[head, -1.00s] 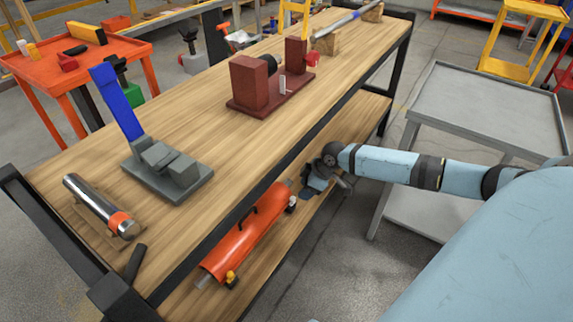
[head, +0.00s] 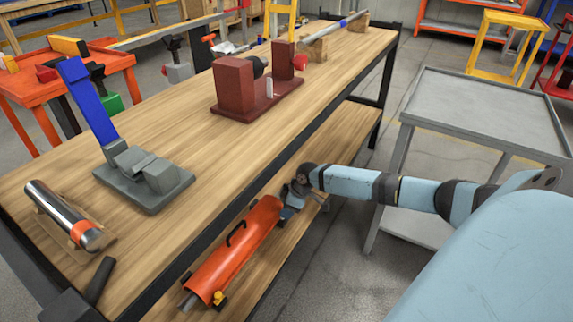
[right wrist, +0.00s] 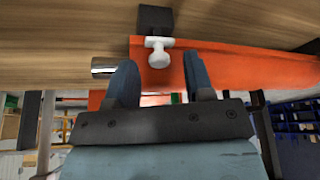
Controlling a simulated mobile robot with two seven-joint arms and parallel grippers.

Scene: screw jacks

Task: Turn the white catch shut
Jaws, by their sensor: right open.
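The white catch (right wrist: 158,52) is a small knob with a rounded head at a dark block on the orange body. In the right wrist view it lies just beyond and between my fingertips, with no clear contact. The orange screw-jack body (head: 236,248) lies on the bench's lower shelf; it also fills a band of the right wrist view (right wrist: 225,66). My right gripper (head: 290,203) is at the body's far end, its two blue fingers (right wrist: 160,75) apart and empty. In the head view the catch is hidden. My left gripper is out of view.
The bench top (head: 160,240) overhangs the lower shelf (head: 345,140). On top are a grey clamp with a blue lever (head: 145,180), a steel cylinder (head: 65,215) and a dark-red fixture (head: 255,95). A grey cart (head: 485,110) stands to the right.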

